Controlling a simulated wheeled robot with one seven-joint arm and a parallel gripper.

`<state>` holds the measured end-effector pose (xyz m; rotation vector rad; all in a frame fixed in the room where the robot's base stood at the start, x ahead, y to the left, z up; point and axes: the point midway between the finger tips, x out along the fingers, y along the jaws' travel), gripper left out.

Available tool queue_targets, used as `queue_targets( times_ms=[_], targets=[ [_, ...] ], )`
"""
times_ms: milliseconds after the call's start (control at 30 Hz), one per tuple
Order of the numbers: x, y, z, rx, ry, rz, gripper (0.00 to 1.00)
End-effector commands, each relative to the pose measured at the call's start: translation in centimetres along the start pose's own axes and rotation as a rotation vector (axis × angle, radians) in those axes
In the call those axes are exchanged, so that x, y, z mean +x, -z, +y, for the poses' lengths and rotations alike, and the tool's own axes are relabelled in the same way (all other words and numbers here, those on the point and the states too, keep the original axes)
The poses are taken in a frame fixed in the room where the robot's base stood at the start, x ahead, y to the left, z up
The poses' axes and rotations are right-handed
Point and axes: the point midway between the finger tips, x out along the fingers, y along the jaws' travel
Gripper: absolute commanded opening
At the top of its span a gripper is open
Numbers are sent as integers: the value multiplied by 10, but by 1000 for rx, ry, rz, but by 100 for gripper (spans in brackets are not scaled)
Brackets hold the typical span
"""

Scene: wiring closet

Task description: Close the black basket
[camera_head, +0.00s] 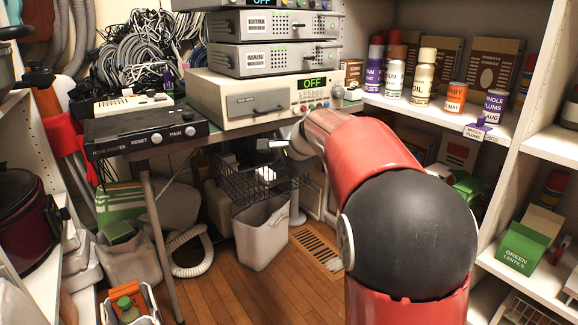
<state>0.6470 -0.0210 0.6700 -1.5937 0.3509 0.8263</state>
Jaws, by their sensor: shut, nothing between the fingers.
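The black basket (268,191) is a dark wire-mesh drawer below the table, above a white bin. It appears to stick out toward the front, but how far is hard to tell. My gripper (262,145) is at the end of my red and black arm, just above the basket's upper part. Its fingers are shut and empty, pointing left. Whether they touch the basket is not clear.
A white bin (262,232) stands below the basket. The table carries stacked devices, and its metal leg (159,235) is left of the basket. A shelf with cans and bottles (423,78) is at right. The wooden floor (225,290) in front is mostly clear.

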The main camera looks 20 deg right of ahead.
Motion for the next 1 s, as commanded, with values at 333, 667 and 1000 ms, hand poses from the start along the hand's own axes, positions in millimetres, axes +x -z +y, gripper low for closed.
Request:
queue_targets(
  times_ms=[333, 667, 1000],
  targets=[
    [10, 0, -9, -1, -1, 0, 0],
    [18, 0, -23, -1, -3, 1, 0],
    [67, 0, -69, -1, -4, 0, 0]
  ],
)
